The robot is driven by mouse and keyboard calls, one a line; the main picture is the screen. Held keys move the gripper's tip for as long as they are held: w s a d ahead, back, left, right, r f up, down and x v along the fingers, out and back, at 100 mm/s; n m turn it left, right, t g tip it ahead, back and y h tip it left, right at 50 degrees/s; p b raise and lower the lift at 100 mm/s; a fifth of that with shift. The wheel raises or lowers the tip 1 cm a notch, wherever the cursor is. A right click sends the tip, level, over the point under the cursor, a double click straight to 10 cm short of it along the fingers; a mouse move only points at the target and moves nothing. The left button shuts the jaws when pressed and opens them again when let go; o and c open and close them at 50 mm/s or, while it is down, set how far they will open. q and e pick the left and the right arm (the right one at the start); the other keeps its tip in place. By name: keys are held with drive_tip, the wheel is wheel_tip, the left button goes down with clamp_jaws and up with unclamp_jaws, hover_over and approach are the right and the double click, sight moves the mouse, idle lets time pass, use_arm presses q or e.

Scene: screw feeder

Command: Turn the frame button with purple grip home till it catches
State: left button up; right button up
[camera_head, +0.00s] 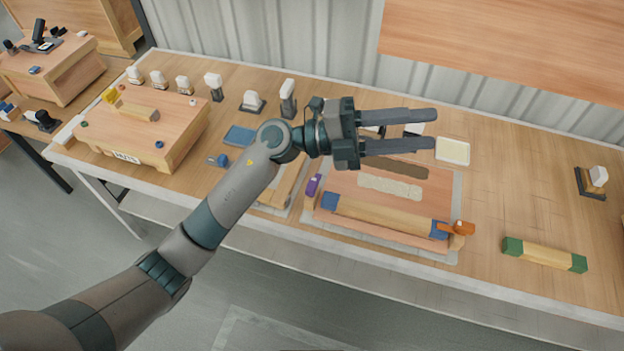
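The small purple grip (313,185) stands at the left edge of a wooden frame board (335,181) in the middle of the table. The button it belongs to is too small to make out, and I cannot tell how far it is turned. My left gripper (435,129) is above the back part of the board, up and to the right of the purple grip and apart from it. Its two long dark fingers are spread and point right, with nothing held between them. My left forearm passes left of the purple grip. My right gripper is not in view.
A wooden bar with blue ends (385,216) lies along the board's front, with an orange part (459,228) at its right. A green-ended bar (545,254) lies to the right. A wooden box (140,132) and several white-topped items stand left and behind.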

use_arm(q)
wheel_tip(320, 180, down, 10)
drive_tip(key=a+m+g+y, duration=0.2)
drive_tip(key=m+y, duration=0.3)
drive_tip(key=y, duration=0.5)
drive_tip(key=w+a+t+y, duration=0.2)
drive_tip(key=w+a+y, duration=0.3)
drive_tip(key=a, duration=0.2)
drive_tip(key=w+a+n+t+y, duration=0.1)
drive_tip(key=w+a+y, duration=0.3)
drive_tip(key=a, duration=0.4)
drive_tip(key=shift+w+f+n+t+y, duration=0.3)
drive_tip(key=shift+w+t+y, duration=0.1)
drive_tip(key=shift+y, duration=0.3)
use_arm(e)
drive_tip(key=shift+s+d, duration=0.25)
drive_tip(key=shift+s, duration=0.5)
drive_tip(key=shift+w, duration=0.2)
